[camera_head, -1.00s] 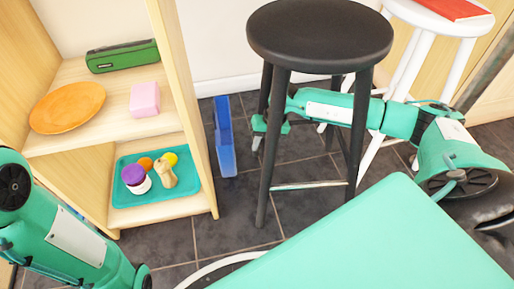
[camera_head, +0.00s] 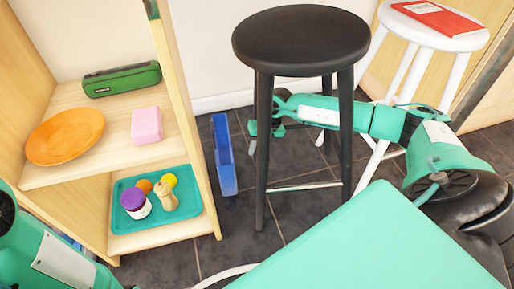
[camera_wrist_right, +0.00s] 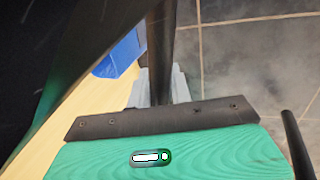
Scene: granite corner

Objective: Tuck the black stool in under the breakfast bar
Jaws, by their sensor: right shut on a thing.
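The black stool (camera_head: 300,42) stands upright on the dark tiles, in the middle of the head view. My right gripper (camera_head: 258,128) reaches low behind its front legs from the right. It is shut on a black stool leg, which also shows between the pale fingers in the right wrist view (camera_wrist_right: 160,88). I cannot tell for sure which leg it is. My left arm shows at the lower left of the head view, but its gripper is out of frame. I cannot clearly make out the breakfast bar.
A white stool (camera_head: 437,28) with a red book (camera_head: 436,17) stands right of the black stool. A wooden shelf unit (camera_head: 190,130) stands left. A blue upright object (camera_head: 225,155) is on the floor between shelf and black stool. Bare tiles lie in front of it.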

